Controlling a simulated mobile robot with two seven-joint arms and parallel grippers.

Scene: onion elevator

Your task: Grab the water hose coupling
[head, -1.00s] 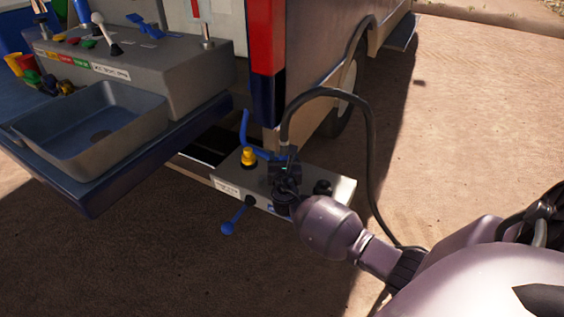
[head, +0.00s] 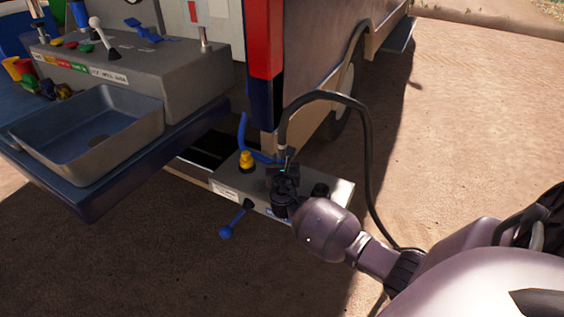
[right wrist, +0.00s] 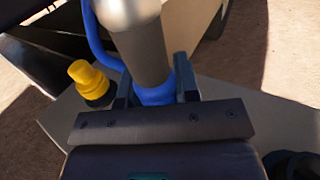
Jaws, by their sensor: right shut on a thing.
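The water hose coupling (right wrist: 140,42) is a grey metal cylinder with a blue collar at its lower end, upright between the fingers of my right gripper (right wrist: 153,86) in the right wrist view. The fingers are shut on it around the blue collar. In the head view my right gripper (head: 284,172) is over the grey step box at the truck's corner, and it mostly hides the coupling. A black hose (head: 368,140) rises from the gripper and loops over to the right. My left gripper is not in view.
The grey box (head: 333,203) carries a yellow knob (head: 246,160), a dark knob and a blue-handled lever (head: 226,232). A blue pipe stands beside the gripper. A sink tray (head: 45,158) and control panel are at left. Open ground lies to the right.

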